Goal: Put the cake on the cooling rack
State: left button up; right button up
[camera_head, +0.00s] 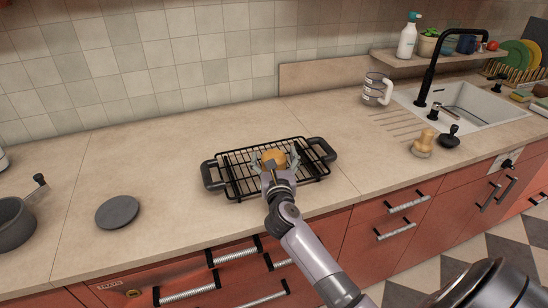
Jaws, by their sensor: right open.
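The black wire cooling rack (239,184) with two dark side handles stands on the counter near its front edge. A small golden-brown cake (273,156) is at the middle of the rack and appears to rest on it. My right gripper (275,163) reaches in from the lower right over the rack. Its fingers are open, one on each side of the cake. The gripper hides the near side of the cake, and I cannot tell whether the fingers touch it. My left gripper is not in view.
A measuring cup (376,89), a wooden-handled brush (423,144) and the sink (480,108) are on the right.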

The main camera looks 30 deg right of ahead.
jog(key=shift+r, duration=0.2)
jog(key=b+v, duration=0.1)
jog(key=v, duration=0.9)
jog(key=shift+s+a+f+b, duration=0.15)
jog(key=shift+s+a+b, duration=0.05)
jog(key=shift+s+b, duration=0.2)
jog(key=shift+s+a, duration=0.35)
jog(key=shift+s, duration=0.15)
